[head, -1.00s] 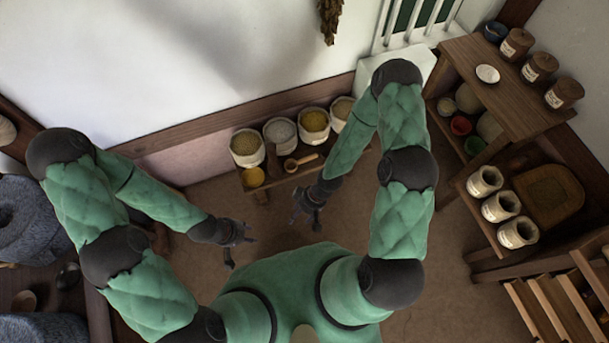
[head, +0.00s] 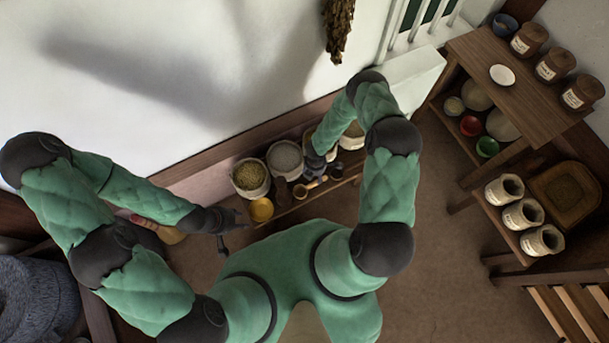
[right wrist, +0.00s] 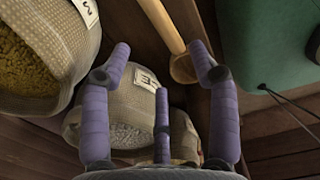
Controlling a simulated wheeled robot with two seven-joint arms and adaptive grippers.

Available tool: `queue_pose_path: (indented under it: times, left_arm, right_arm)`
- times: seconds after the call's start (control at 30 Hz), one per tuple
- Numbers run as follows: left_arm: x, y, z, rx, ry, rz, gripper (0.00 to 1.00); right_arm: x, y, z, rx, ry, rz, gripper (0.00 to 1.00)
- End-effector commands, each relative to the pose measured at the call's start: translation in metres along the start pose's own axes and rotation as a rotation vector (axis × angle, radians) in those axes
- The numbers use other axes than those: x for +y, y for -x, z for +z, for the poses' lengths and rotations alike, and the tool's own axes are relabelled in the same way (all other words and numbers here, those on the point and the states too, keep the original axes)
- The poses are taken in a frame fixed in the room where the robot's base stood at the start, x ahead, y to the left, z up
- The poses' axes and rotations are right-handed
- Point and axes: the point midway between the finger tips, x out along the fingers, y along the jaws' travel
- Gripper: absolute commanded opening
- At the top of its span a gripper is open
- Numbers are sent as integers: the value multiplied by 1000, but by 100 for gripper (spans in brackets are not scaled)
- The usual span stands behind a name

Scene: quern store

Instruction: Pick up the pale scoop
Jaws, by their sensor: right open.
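The pale scoop, a tan wooden tool with a long handle, lies on the low bench in front of the sacks in the head view (head: 313,184). In the right wrist view its handle (right wrist: 163,24) runs down from the top to a rounded end beside the right-hand finger. My right gripper (right wrist: 158,50) is open and empty, its fingers spread around the space next to the scoop; I cannot tell if a finger touches it. In the head view the right hand (head: 316,162) is above the bench, partly hiding the sacks. My left gripper (head: 236,232) is open and empty, left of the bench.
Grain sacks (head: 250,178) stand along the bench's back, by the wall. A yellow bowl (head: 261,209) sits at its left end. In the right wrist view a sack (right wrist: 125,115) lies close under my fingers. A wooden table (head: 520,95) with jars stands right; floor between is clear.

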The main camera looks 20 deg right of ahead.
Motion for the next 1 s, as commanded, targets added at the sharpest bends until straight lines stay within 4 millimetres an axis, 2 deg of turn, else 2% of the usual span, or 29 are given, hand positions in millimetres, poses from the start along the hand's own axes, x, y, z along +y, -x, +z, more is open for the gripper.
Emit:
queue_pose_path:
  times: [0.03, 0.1, 0.37, 0.63, 0.77, 0.97, 1.0]
  left_arm:
    - [-2, -5, 0, 0, 0, 0, 40]
    - [-3, -8, 0, 0, 0, 0, 40]
    - [-5, -14, -1, 1, 0, 0, 40]
    - [-11, -32, -2, 1, 0, 0, 40]
    - [-12, -34, -2, 1, 0, 0, 40]
    - [-12, -33, -2, 1, 0, 0, 40]
    - [-12, -33, -2, 1, 0, 0, 40]
  right_arm:
    - [0, -10, 0, 1, 0, 0, 61]
    - [0, -18, 0, 1, 0, 0, 61]
    - [-1, -35, 0, 1, -2, 0, 61]
    - [-4, -72, 1, 1, -1, 0, 61]
    - [-4, -78, 1, 2, -2, 0, 61]
    - [-4, -78, 1, 1, -2, 1, 61]
    - [-4, -78, 1, 1, -2, 1, 58]
